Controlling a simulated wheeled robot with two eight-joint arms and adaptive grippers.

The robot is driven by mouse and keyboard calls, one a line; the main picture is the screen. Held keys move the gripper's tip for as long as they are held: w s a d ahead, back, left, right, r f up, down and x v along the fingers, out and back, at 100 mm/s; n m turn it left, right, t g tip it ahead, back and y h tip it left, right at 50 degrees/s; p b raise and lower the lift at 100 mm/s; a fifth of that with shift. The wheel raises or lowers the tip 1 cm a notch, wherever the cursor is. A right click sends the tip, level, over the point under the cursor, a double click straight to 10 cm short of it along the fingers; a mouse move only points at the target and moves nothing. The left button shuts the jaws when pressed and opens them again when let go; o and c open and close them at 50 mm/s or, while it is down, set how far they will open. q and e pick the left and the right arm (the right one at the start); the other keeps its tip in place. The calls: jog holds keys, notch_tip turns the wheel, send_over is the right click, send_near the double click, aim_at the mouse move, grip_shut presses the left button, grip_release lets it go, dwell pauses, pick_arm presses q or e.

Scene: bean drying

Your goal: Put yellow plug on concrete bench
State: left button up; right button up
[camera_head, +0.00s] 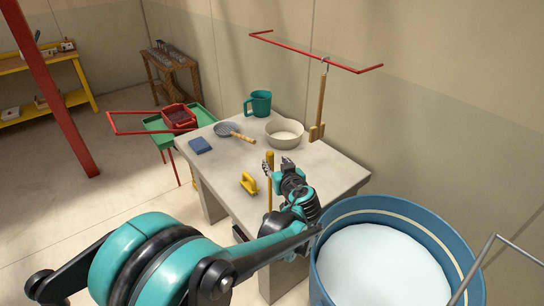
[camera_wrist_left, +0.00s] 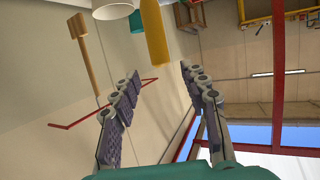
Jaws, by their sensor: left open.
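A yellow rod-like piece, which looks like the yellow plug (camera_head: 269,190), stands upright at the concrete bench (camera_head: 225,188); its foot is partly hard to make out. My left gripper (camera_head: 278,164) is open beside its upper part, over the bench. In the left wrist view, which looks upside down, the yellow plug (camera_wrist_left: 154,35) shows beyond the spread fingers (camera_wrist_left: 158,72), with its rounded end towards them. Nothing is between the fingers. My right gripper is not in view.
A yellow-handled tool (camera_head: 249,183), blue block (camera_head: 200,145), strainer (camera_head: 230,130), teal mug (camera_head: 260,103) and pale bowl (camera_head: 285,133) rest on the bench. A wooden paddle (camera_head: 319,120) hangs from a red bar. A blue drum (camera_head: 345,212) stands at the right.

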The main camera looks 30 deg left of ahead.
pick_arm(q)
jog(key=s+d+f+m+g+h, duration=0.1)
jog(key=s+d+f+m+h, duration=0.1)
jog(key=s+d, duration=0.3)
jog(key=s+d+f+m+g+h, duration=0.1)
jog(key=s+d+m+h, duration=0.3)
jog(key=s, duration=0.6)
jog(key=s+d+f+m+g+h, duration=0.1)
jog(key=s+d+f+m+h, duration=0.2)
jog(key=s+d, duration=0.4)
jog(key=shift+s+f+h, duration=0.3)
jog(key=shift+s+h, duration=0.35)
jog(key=shift+h, duration=0.05)
notch_tip(320, 180, down, 9)
jog(key=b, duration=0.8)
jog(key=shift+b, duration=0.35)
